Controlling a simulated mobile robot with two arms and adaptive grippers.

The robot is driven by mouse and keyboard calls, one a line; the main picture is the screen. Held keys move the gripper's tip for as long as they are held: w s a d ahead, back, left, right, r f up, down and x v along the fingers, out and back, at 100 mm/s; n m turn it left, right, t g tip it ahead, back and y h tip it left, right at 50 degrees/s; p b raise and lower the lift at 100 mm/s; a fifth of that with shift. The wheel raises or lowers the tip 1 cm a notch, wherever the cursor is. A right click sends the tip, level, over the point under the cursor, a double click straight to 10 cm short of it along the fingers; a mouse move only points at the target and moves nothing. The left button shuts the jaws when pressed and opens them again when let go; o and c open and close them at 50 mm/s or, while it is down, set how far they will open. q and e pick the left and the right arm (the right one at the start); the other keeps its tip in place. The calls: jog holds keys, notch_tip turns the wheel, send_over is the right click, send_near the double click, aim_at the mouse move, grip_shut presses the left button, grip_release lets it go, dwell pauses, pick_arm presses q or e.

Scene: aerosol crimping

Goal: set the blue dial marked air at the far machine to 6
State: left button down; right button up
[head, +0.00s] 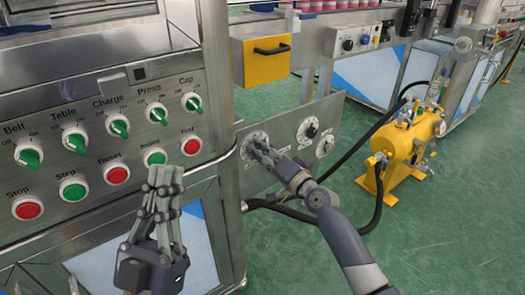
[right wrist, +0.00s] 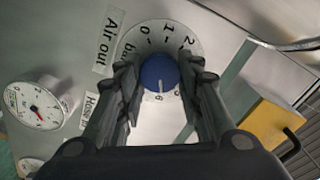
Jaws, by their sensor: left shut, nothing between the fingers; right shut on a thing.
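My right gripper (right wrist: 162,88) is shut on a blue dial (right wrist: 158,70) with a white mark, on a round white scale (right wrist: 183,35). The mark points down in the right wrist view, toward small numerals partly hidden by my fingers; the nearest looks like a 6, but I cannot be sure. A label reading "Air out" (right wrist: 107,40) sits beside the scale. In the head view my right gripper (head: 262,150) covers this dial on the grey plate (head: 285,119). A smaller blue knob (head: 364,40) shows on the machine farther back. My left gripper (head: 165,172) is shut and empty before the button panel.
Green switches (head: 118,126) and red and green buttons (head: 117,175) are close to my left gripper. A black-knobbed dial (head: 308,130) and a gauge (right wrist: 38,103) are near my right gripper. A yellow drawer (head: 267,60) is above; a yellow unit with hoses (head: 410,140) stands right.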

pick_arm(q)
jog(key=shift+w+d+f+g, duration=0.1)
jog(key=shift+w+f+g, duration=0.35)
jog(key=shift+w, duration=0.1)
pick_arm(e)
jog(key=shift+m, duration=0.6)
jog(key=o, duration=1.1)
jog(key=shift+c, duration=0.2)
jog(key=shift+d, duration=0.1)
jog(key=v, duration=1.2)
